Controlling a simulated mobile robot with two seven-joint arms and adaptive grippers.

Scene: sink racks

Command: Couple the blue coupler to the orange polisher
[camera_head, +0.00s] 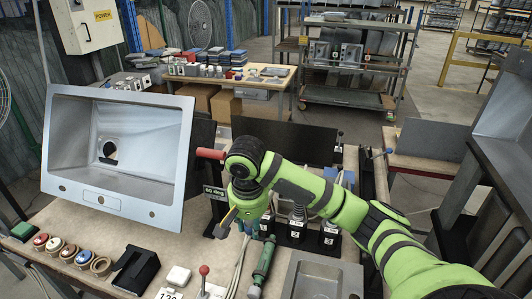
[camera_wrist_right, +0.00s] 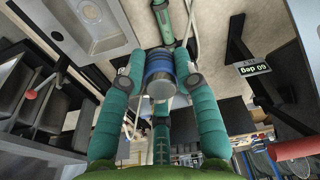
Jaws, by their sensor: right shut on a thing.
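My right gripper (camera_head: 246,222) points down over the bench, left of the numbered stands. In the right wrist view its teal fingers (camera_wrist_right: 156,82) are shut on the blue coupler (camera_wrist_right: 158,66), a short cylinder with a blue band and a silver end. In the head view the coupler is mostly hidden by the fingers. I cannot make out an orange polisher for certain. A red-orange cylinder (camera_head: 210,153) sticks out by the 60 deg bracket, and it also shows in the right wrist view (camera_wrist_right: 295,148). My left gripper is not in view.
A green tool (camera_head: 263,262) lies on the bench just below the gripper. A sink basin (camera_head: 60,150) stands upright at left. Numbered stands (camera_head: 297,230) are close on the right, a grey tray (camera_head: 322,276) in front. Coloured buttons (camera_head: 67,252) line the front left.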

